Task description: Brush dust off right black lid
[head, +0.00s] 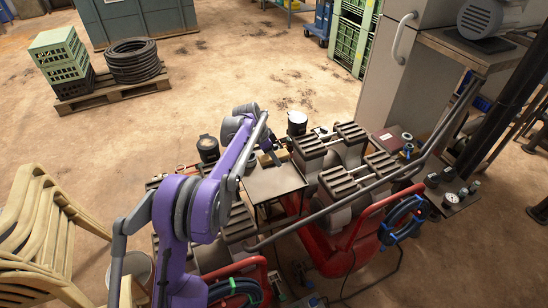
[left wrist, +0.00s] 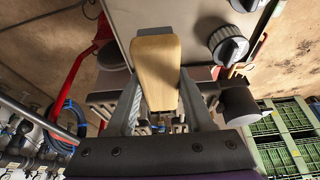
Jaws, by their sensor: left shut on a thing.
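My left gripper (head: 272,148) is above the middle of the manifold. In the left wrist view its two fingers are shut on a wooden brush handle (left wrist: 156,65). The bristles cannot be made out. In the head view one canister with a black lid (head: 208,142) stands left of the gripper. Dust on the lids is too small to tell. My right gripper is not in view.
A grey metal plate (head: 274,183) lies below the gripper. Ribbed grey blocks (head: 351,182) and a tube rail stand to its right, near a red frame (head: 320,252). Round knob-like parts (left wrist: 228,45) show in the left wrist view. A chair (head: 40,225) is at left.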

